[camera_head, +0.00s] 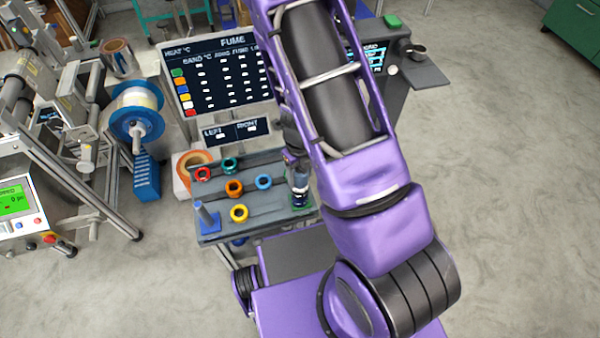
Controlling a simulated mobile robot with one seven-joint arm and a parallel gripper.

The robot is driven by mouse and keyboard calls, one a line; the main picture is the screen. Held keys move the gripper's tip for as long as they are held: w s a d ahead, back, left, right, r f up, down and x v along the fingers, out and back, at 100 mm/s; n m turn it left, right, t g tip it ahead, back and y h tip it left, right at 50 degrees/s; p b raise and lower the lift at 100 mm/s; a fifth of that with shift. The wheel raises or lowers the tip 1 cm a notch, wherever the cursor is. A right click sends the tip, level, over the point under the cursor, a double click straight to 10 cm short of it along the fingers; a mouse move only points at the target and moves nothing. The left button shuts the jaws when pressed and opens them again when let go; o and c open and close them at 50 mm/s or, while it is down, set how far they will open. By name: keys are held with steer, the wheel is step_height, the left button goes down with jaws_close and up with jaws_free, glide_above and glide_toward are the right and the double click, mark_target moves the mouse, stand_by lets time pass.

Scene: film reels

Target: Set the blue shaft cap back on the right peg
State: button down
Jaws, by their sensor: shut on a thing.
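My gripper (300,184) points down at the right end of the grey table, above a small green base (302,203). It is shut on a small dark blue thing, which looks like the blue shaft cap (300,196). The cap and the right peg are mostly hidden by the gripper, and I cannot tell whether they touch. A loose blue ring (264,182) lies to the left of my gripper.
A LEFT/RIGHT sign (236,132) and a FUME board (222,75) stand behind. A machine with a blue reel (137,115) is at left. Open floor lies right.

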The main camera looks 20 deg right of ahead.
steer(key=shift+f, duration=0.1)
steer(key=shift+c, duration=0.5)
jaws_free()
step_height(320, 180, up, 17)
steer(key=p, duration=0.6)
steer(key=shift+r, duration=0.2)
